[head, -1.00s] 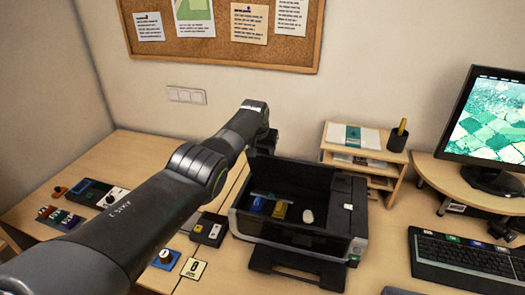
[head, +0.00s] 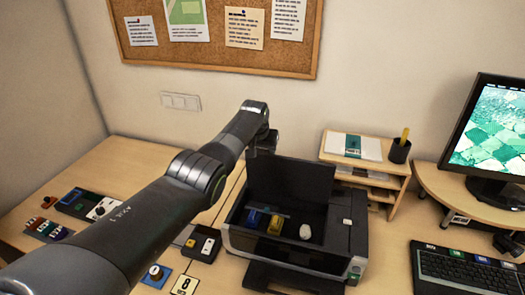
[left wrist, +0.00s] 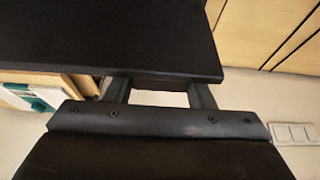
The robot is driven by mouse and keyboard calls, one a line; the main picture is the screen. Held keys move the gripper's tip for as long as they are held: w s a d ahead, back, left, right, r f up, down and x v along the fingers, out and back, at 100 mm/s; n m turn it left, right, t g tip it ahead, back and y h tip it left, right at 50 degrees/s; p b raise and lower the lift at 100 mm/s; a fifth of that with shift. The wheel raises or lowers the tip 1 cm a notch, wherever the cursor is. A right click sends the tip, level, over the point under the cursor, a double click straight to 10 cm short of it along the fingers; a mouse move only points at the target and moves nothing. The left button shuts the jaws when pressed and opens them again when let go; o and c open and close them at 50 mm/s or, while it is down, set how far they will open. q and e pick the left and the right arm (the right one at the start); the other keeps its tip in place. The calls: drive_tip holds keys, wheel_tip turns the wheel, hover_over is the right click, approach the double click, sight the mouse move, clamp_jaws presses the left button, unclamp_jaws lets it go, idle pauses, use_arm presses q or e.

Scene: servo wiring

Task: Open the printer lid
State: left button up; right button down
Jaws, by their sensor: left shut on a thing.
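The black printer (head: 350,240) stands on the desk at centre right in the head view. Its dark lid (head: 290,182) stands raised at the back, its inner face showing, and the bay below is uncovered. My left gripper (head: 262,150) is at the lid's upper left part, partly hidden by my arm. In the left wrist view, the lid (left wrist: 110,40) fills the upper left as a dark slab. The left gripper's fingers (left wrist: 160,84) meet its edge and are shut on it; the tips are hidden. My right gripper is not in view.
The open bay holds a blue piece (head: 251,217), a yellow piece (head: 276,224) and a white rounded piece (head: 305,232). A wooden paper shelf (head: 385,180) stands close behind and right of the printer. A keyboard (head: 465,280) lies to the right, and a small switch box (head: 203,243) to the left.

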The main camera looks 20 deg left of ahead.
use_arm(q)
drive_tip(key=shift+w+r, duration=0.1)
drive_tip(key=shift+w, duration=0.05)
drive_tip(key=o, duration=1)
drive_tip(key=shift+c, duration=0.2)
drive_tip(key=o, duration=0.4)
drive_tip(key=shift+p+v, duration=0.85)
drive_tip(key=shift+v, duration=0.6)
drive_tip(key=b+v, duration=0.3)
drive_tip(key=v, duration=1.1)
